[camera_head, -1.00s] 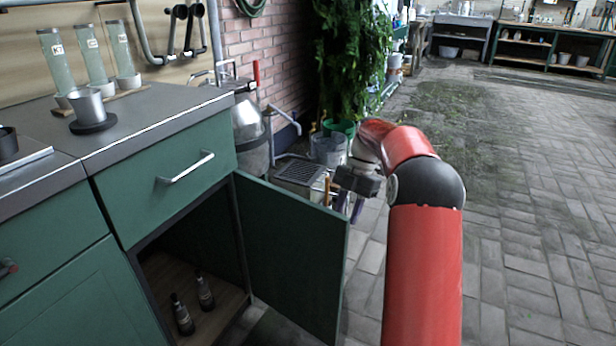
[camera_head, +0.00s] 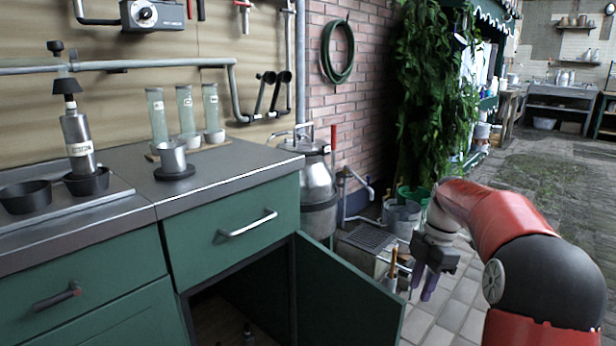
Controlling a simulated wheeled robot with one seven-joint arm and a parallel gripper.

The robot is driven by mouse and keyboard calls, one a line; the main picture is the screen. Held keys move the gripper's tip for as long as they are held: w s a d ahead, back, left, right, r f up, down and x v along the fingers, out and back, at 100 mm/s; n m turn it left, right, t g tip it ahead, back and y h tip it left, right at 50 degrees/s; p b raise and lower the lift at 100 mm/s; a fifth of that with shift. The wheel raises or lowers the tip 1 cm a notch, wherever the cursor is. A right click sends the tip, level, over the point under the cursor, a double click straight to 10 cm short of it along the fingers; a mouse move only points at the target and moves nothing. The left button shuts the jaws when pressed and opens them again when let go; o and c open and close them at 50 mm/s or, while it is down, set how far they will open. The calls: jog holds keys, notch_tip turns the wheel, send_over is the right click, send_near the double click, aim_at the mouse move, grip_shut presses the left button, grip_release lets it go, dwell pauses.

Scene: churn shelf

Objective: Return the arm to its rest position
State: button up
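My red arm (camera_head: 500,215) reaches in from the lower right and bends down to my gripper (camera_head: 424,283). The gripper has a dark body and two purple fingers pointing down, with a gap between them. It looks open, and nothing shows between the fingers. It hangs to the right of the open green cabinet door (camera_head: 345,300), apart from the counter. The fingers overlap the floor behind them in the picture.
The counter (camera_head: 240,165) carries a metal cup (camera_head: 172,155), several glass tubes and a bottle (camera_head: 78,140) in a black dish. A metal churn (camera_head: 318,190), a grated drain box (camera_head: 368,240) and buckets (camera_head: 403,217) stand beyond the door. Paving at right is open.

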jog(key=s+a+r+m+t+h, duration=0.1)
jog(key=s+a+r+m+t, duration=0.1)
jog(key=s+a+r+m, duration=0.3)
jog(key=s+a+r+m+t+h, duration=0.1)
jog(key=s+a+r+m, duration=0.1)
jog(key=s+m, duration=0.35)
jog(key=s+a+f+m+t, duration=0.1)
jog(key=s+f+m+t, duration=0.1)
jog(key=s+m, duration=0.3)
jog(key=s+a+f+m+t, duration=0.1)
jog(key=s+m, duration=0.3)
jog(key=s, duration=0.8)
jog(key=shift+a+f+m+t, duration=0.25)
jog(key=shift+f+m+t, duration=0.1)
jog(key=shift+f+t, duration=0.2)
